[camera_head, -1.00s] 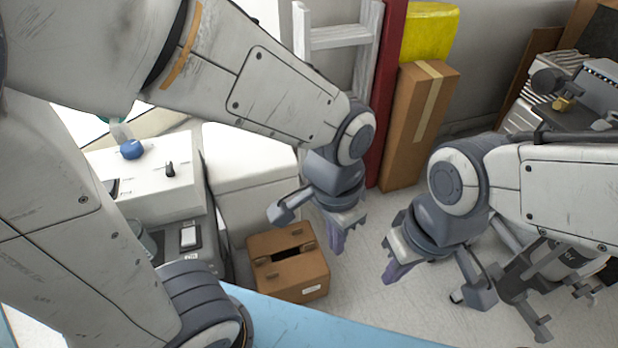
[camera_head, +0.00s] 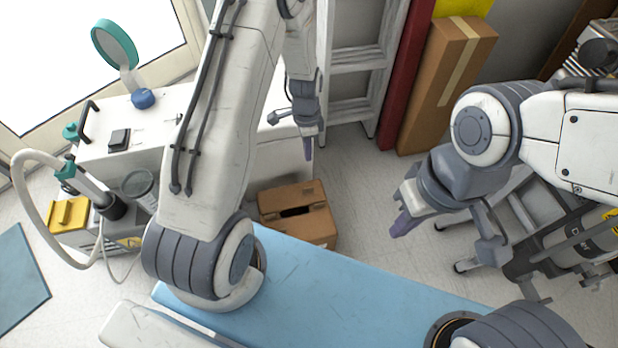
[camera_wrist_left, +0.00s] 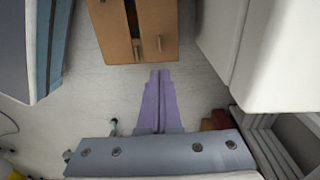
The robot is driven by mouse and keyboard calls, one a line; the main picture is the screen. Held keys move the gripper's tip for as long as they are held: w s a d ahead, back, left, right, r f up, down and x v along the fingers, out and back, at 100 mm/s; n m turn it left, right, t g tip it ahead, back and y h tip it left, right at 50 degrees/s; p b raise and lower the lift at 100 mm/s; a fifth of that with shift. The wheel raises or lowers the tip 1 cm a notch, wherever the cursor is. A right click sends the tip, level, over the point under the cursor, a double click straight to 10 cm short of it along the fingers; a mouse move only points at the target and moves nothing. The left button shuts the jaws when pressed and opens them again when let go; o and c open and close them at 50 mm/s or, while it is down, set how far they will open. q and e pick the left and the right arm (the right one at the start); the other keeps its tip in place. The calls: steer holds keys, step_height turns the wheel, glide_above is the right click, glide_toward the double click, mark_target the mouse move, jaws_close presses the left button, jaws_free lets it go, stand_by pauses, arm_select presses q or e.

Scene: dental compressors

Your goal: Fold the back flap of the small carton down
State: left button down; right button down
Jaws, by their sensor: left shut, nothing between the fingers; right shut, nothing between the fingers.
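The small brown carton (camera_head: 322,228) stands on the floor behind the blue surface, whose edge hides its lower front. Its top shows a dark slot between flat-looking panels; I cannot tell the back flap's exact angle. In the left wrist view the carton (camera_wrist_left: 108,30) is at the top, with the dark slot and small tabs near its edge. My left gripper (camera_head: 308,150) is shut and empty, beyond the carton's back edge in the head view. Its purple fingers (camera_wrist_left: 160,80) are together, their tips just short of the carton's edge in the picture. My right gripper (camera_head: 398,230) is shut and empty, right of the carton.
A white cabinet (camera_head: 275,165) stands close behind and left of the carton. A ladder (camera_head: 355,75), a red panel (camera_head: 408,60) and a tall carton (camera_head: 440,90) lean at the back wall. The blue surface (camera_head: 340,285) lies in front. Floor is clear right of the carton.

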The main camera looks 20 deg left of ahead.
arm_select(q)
steer(key=b, duration=0.7)
glide_above(308, 191)
steer(key=f, duration=1.4)
steer(key=shift+w+a, duration=0.1)
steer(key=shift+w, duration=0.25)
steer(key=shift+f, duration=0.1)
